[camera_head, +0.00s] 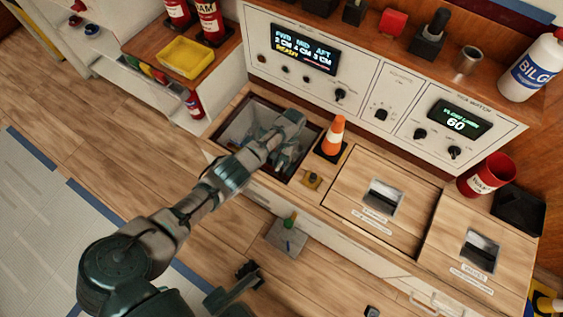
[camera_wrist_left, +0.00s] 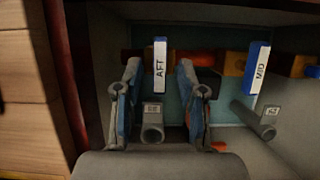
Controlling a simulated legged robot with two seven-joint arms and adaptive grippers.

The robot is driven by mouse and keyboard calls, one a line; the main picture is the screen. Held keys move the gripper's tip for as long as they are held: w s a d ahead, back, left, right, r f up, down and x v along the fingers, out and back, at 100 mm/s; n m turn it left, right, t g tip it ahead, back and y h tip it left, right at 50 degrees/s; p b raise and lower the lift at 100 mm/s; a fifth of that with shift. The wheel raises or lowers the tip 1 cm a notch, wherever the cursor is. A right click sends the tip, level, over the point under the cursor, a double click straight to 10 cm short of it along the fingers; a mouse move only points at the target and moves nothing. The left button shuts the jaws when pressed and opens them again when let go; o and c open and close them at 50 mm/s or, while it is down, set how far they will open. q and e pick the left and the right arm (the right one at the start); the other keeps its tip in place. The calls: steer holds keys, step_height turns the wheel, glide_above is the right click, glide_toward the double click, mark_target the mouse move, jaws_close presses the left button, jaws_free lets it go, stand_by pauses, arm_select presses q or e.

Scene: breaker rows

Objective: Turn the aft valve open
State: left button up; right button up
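My left gripper (camera_head: 284,158) reaches down into an open recess (camera_head: 235,122) in the wooden counter. In the left wrist view the left gripper (camera_wrist_left: 160,88) is open, one finger on each side of the aft valve's handle (camera_wrist_left: 160,65), a white plate with a blue edge marked AFT. I cannot tell whether either finger touches it. The handle points along the fingers, across the pipe line. The MID valve handle (camera_wrist_left: 257,68) stands to the right, slightly tilted. Grey pipe stubs lie below both handles.
An orange cone (camera_head: 334,136) stands at the recess's right edge. Closed wooden hatches (camera_head: 375,177) lie farther right, with a red cup (camera_head: 487,176) beyond. A panel (camera_head: 300,75) with displays and knobs rises behind. A yellow tray (camera_head: 186,57) sits at back left.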

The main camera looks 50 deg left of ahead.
arm_select(q)
steer(key=v, duration=1.1)
steer(key=shift+w+r, duration=0.3)
steer(key=shift+w, duration=0.1)
steer(key=shift+a, duration=0.1)
